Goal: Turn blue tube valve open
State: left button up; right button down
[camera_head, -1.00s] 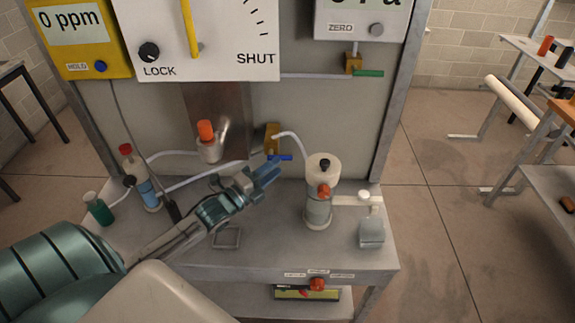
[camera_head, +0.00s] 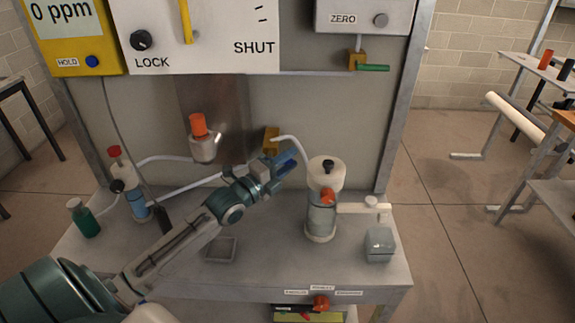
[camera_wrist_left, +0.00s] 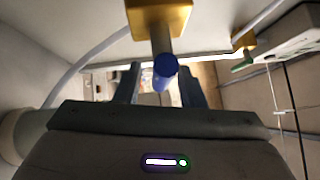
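The blue tube valve has a brass body (camera_head: 271,140) on the back panel, just left of the white tube's end. In the left wrist view its brass body (camera_wrist_left: 158,14) is at the top, and the blue handle (camera_wrist_left: 165,66) points toward the camera. My left gripper (camera_head: 286,161) is right at the valve and covers most of the handle in the head view. In the left wrist view the fingers of my left gripper (camera_wrist_left: 160,85) are apart, one on each side of the blue handle, with gaps visible. My right gripper is not in view.
A clear cylinder with a white cap (camera_head: 321,200) stands on the bench close to the right of my gripper. A green-handled valve (camera_head: 372,68) is higher up at right. A cup with an orange top (camera_head: 203,140) is on the panel at left. A square tray (camera_head: 220,249) lies below my arm.

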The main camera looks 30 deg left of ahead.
pick_arm(q)
jog(key=shift+c, duration=0.3)
grip_shut()
